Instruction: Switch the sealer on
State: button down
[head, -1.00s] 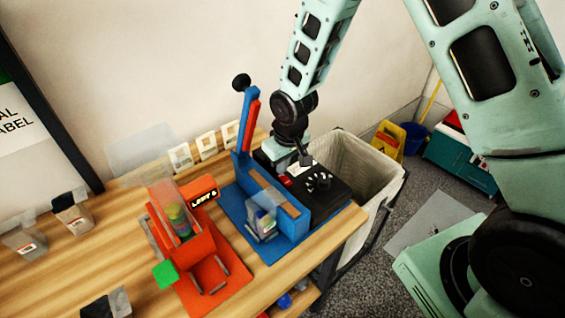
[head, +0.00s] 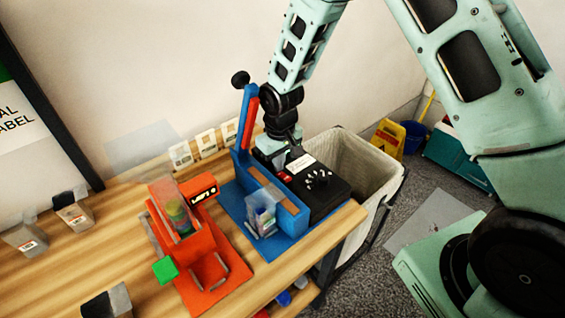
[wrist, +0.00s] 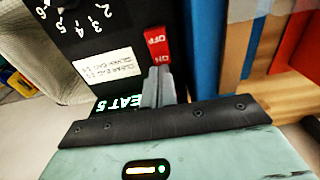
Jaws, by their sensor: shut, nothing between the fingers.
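The sealer (head: 272,196) is blue with a raised lever arm and black knob, and stands on the table. Its black control box (head: 330,203) carries a numbered dial (head: 318,180) and a white label. The red rocker switch (wrist: 157,44) shows in the wrist view, marked OFF at its far end and ON at its near end. My gripper (wrist: 160,71) is shut and empty, its tips at the ON end; I cannot tell if they touch. Green lit text reading "EAT 5" (wrist: 120,103) shows beside the fingers, partly hidden. In the head view my gripper (head: 297,151) is over the box's back edge.
An orange machine (head: 190,245) with a green block stands left of the sealer. A clear container (head: 262,218) with small items sits at the sealer's front. A lined bin (head: 355,165) stands right of the table. Small cards line the wall.

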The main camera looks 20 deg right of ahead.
aim_at(282, 173)
jog(key=shift+s+d+f, duration=0.1)
jog(key=shift+s+f, duration=0.2)
jog(key=shift+f, duration=0.25)
jog(key=shift+s+d+r, duration=0.15)
jog(key=shift+s+d, duration=0.05)
jog(key=shift+s, duration=0.4)
notch_tip(282, 173, up, 18)
jog(key=b, duration=0.2)
jog(key=s+d+f+m+t, duration=0.2)
jog(key=s+d+f+m, duration=0.15)
jog(key=s+d, duration=0.9)
jog(key=s+a+r+n+g, duration=0.1)
jog(key=s+a+n, duration=0.3)
jog(key=s+a, duration=0.3)
jog(key=s+a+r+n+g, duration=0.1)
jog(key=s+a+r+n, duration=0.1)
jog(key=s+a, duration=0.5)
jog(key=a+n, duration=0.1)
jog(key=a, duration=0.3)
jog(key=shift+a+n+g, duration=0.3)
jog(key=shift+a+n, duration=0.05)
jog(key=shift+a, duration=0.05)
